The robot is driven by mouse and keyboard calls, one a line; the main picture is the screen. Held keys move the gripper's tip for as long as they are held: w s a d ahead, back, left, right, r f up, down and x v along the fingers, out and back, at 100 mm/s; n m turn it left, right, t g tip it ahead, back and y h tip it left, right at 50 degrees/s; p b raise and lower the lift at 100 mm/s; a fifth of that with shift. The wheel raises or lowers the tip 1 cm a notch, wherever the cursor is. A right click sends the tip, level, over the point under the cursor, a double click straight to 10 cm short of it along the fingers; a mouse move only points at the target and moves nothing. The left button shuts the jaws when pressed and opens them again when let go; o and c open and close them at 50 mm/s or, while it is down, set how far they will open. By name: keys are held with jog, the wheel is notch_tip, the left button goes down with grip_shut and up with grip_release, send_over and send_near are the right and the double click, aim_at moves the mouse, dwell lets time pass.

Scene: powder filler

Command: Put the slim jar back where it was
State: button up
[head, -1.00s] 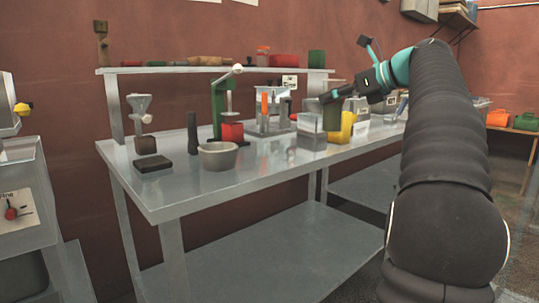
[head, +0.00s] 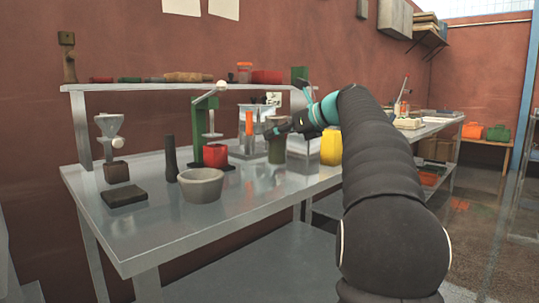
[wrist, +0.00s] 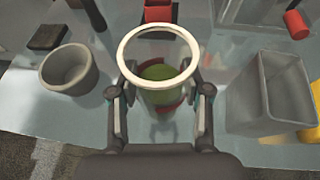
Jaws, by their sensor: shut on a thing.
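The slim jar (head: 277,151) looks olive green in the head view and is upright in my gripper (head: 284,129). In the wrist view I look down through its pale round rim, with green inside the jar (wrist: 160,71). The fingers of my gripper (wrist: 161,90) are on either side of the jar, shut on it. The jar is over the metal table (head: 235,205), between the red cup of the press and the clear box. I cannot tell whether its base touches the tabletop.
A grey bowl (head: 201,186) stands to the left, and a clear square-mouthed box (wrist: 275,88) close to the right. A yellow container (head: 331,148) is beyond the box. A green press with a red cup (head: 216,155) and a dark pestle-like piece (head: 171,158) stand further left.

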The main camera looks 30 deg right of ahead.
aim_at(270, 151)
jog(key=x, duration=0.3)
jog(key=shift+s+f, duration=0.1)
jog(key=shift+f, duration=0.2)
jog(key=shift+f+b, duration=0.7)
jog(key=shift+f, duration=1.25)
jog(key=shift+f, duration=0.15)
jog(key=o, duration=1.3)
jog(key=shift+c, duration=0.2)
jog(key=v, duration=1.2)
jog(key=shift+p, duration=0.3)
